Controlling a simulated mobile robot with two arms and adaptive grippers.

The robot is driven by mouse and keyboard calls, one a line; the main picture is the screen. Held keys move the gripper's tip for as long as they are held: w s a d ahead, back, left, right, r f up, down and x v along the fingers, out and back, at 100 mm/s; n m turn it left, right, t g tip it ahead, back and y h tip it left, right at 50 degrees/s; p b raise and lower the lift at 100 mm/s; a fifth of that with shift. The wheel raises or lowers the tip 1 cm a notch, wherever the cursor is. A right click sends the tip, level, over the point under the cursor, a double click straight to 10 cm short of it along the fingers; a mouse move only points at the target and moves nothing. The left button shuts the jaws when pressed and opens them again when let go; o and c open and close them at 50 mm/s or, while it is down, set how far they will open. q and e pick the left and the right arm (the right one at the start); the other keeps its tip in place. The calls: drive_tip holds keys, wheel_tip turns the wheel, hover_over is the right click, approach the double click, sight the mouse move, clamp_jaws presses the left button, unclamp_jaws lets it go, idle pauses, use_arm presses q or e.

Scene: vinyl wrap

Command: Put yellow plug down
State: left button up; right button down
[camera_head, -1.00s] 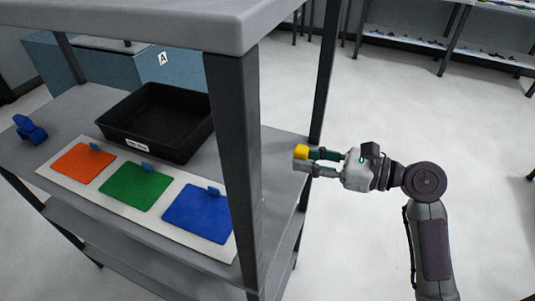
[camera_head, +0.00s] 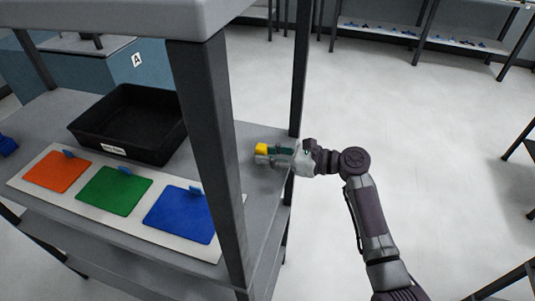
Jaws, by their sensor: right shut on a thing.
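The yellow plug (camera_head: 262,149) is a small yellow block at the tips of my right gripper (camera_head: 266,154). The gripper is shut on it, just above the right part of the grey shelf (camera_head: 262,180), between the two dark posts. I cannot tell whether the plug touches the shelf.
A black tray (camera_head: 84,128) stands on the shelf at the left. In front of it a white board (camera_head: 125,220) bears orange, green and blue squares with small blue clips. A thick post (camera_head: 212,150) stands between board and gripper. Shelf around the plug looks clear.

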drive_tip(key=c, duration=0.9)
unclamp_jaws()
drive_tip(key=shift+c, duration=0.2)
drive_tip(key=shift+d, duration=0.1)
drive_tip(key=v, duration=1.2)
drive_tip(key=shift+b, duration=0.4)
drive_tip(key=shift+r, duration=0.1)
